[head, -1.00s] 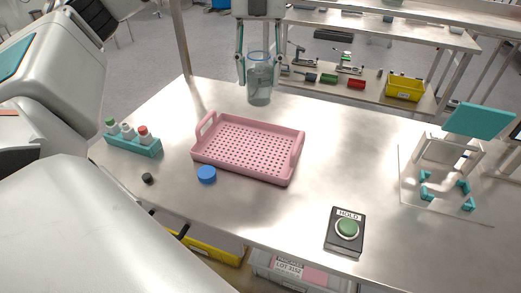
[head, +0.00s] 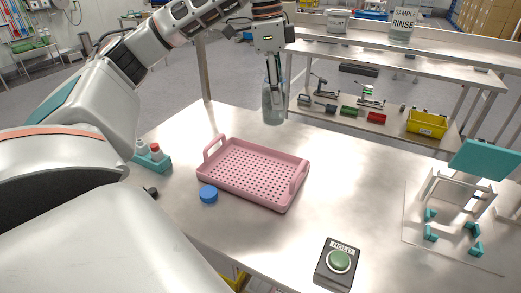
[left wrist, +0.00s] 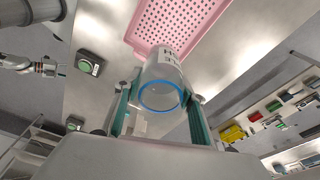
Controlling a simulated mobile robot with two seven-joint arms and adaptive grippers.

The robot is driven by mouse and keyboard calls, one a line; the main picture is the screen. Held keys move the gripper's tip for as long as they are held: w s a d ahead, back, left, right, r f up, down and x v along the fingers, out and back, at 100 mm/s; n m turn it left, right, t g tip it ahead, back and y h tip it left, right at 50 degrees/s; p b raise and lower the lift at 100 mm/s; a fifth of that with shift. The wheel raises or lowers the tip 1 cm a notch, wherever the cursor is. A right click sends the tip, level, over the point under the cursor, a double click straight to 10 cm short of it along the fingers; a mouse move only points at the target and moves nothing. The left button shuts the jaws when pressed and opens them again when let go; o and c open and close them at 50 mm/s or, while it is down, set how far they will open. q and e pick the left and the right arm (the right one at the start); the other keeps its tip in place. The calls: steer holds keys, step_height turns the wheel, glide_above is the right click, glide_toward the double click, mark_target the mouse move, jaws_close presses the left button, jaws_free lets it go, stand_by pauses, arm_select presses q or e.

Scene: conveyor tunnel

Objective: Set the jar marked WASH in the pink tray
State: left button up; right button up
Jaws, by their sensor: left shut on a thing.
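My left gripper (head: 274,84) is shut on a clear glass jar (head: 273,108), upright beyond the far edge of the pink tray (head: 288,208). In the left wrist view the jar (left wrist: 164,72) sits between the fingers, its blue-ringed rim towards the camera. Dark lettering shows on its side but is too small to read. I cannot tell whether its base clears the table. The pink tray, perforated and with two raised handles, is empty; part shows in the left wrist view (left wrist: 135,38). What appears to be my right gripper (left wrist: 48,69) is at that view's left edge, its jaws unclear.
A blue lid (head: 208,194) lies at the tray's near left side. A teal rack (head: 160,165) with small bottles stands left. A HOLD button box (head: 338,263) is front right, a teal-topped stand (head: 455,190) far right. A SAMPLE RINSE jar (head: 402,24) stands on the back shelf.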

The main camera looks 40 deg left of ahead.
arm_select(q)
step_height(320, 180, down, 19)
steer(key=b, duration=0.3)
steer(key=shift+a+f+b, duration=0.1)
steer(key=shift+f+b, duration=0.1)
steer(key=shift+b, duration=0.2)
steer(key=shift+f, duration=0.3)
steer(key=shift+f, duration=0.2)
steer(key=o, duration=1.4)
